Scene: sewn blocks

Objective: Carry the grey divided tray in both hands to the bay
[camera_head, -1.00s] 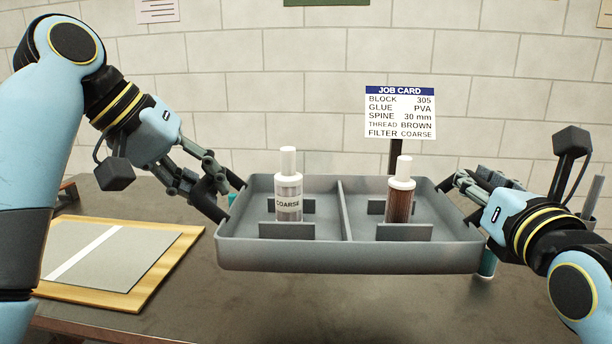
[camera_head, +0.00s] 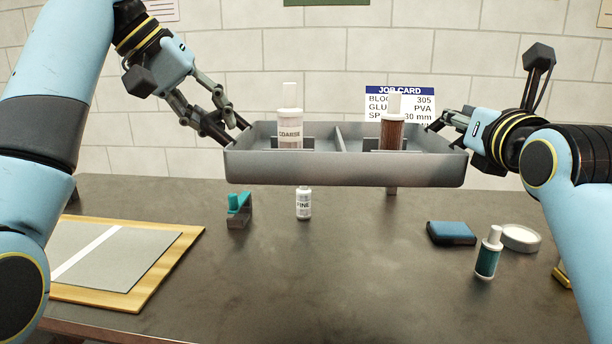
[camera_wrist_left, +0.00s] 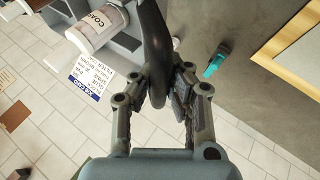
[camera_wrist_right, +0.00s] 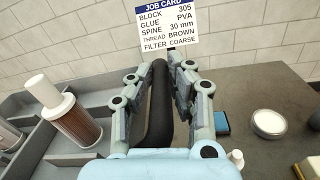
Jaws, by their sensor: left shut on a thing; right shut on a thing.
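The grey divided tray (camera_head: 345,168) is held level in the air above the table, one gripper at each end. My left gripper (camera_head: 238,134) is shut on the tray's left handle, a dark bar in the left wrist view (camera_wrist_left: 156,60). My right gripper (camera_head: 436,130) is shut on the right handle, which shows in the right wrist view (camera_wrist_right: 158,105). A white-capped bottle labelled COARSE (camera_head: 290,128) stands upright in the left compartment. A brown spool with a white top (camera_head: 393,130) stands upright in the right compartment.
On the table (camera_head: 340,270) are a FINE bottle (camera_head: 304,204), a teal-and-grey tool (camera_head: 239,210), a blue block (camera_head: 451,233), a teal bottle (camera_head: 488,256), a white round lid (camera_head: 520,238) and a wooden board (camera_head: 165,265). The job card (camera_head: 400,92) is partly hidden behind the tray. The middle front is clear.

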